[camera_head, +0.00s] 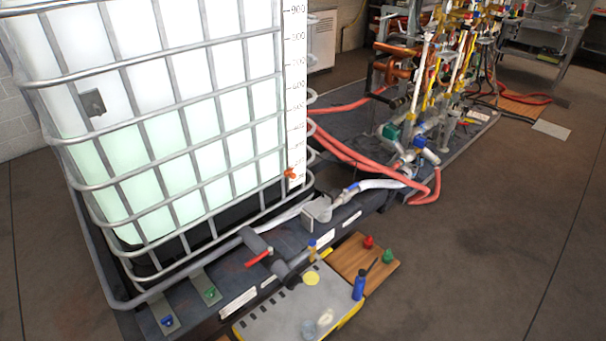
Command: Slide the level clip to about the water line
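The level clip (290,173) is a small orange-red piece near the bottom of the white level scale (295,95). The scale stands upright along the right edge of the caged tank (160,100), with numbers that rise toward the top. The tank holds pale green liquid (205,125) behind a grey bar cage. The liquid's upper edge is faint; it shows well above the clip, roughly at the middle part of the scale. Neither of my grippers is in view.
A valve with a red handle (258,257) sits below the tank. A grey case lid (285,310) and a wooden board (362,262) with small bottles lie in front. Red hoses (365,160) run right to a pipe rack (430,80). The floor at right is clear.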

